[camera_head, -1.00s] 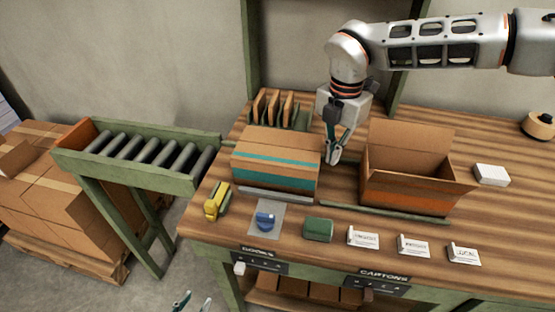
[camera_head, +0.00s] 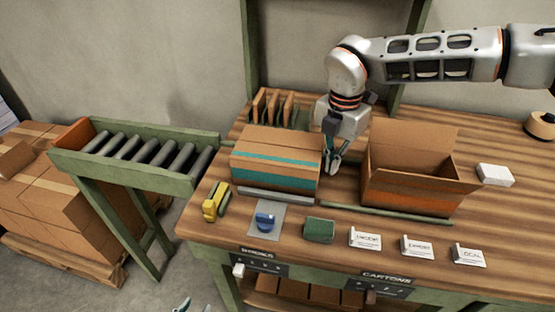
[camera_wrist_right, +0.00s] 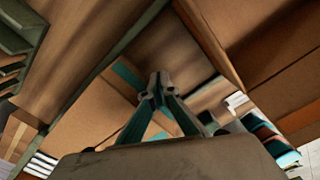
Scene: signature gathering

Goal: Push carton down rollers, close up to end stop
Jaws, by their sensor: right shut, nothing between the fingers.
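The closed carton (camera_head: 270,155) with a teal band sits on the bench's left part, at the near end of the rollers (camera_head: 150,152). An orange board, the likely end stop (camera_head: 72,135), closes the rollers' far left end. My right gripper (camera_head: 332,170) is shut and empty, fingers down at the carton's right end; whether it touches cannot be told. In the right wrist view the shut fingertips (camera_wrist_right: 160,78) show over the carton's edge (camera_wrist_right: 95,115). My left gripper (camera_head: 192,307) shows only its fingertips at the bottom edge, spread apart and empty.
An open carton (camera_head: 410,190) stands close to the right of my right gripper. A yellow tape dispenser (camera_head: 215,202), a blue stamp (camera_head: 265,221), a green box (camera_head: 319,230) and small cards line the front. The rollers are clear. Stacked cartons (camera_head: 45,195) stand on a pallet at left.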

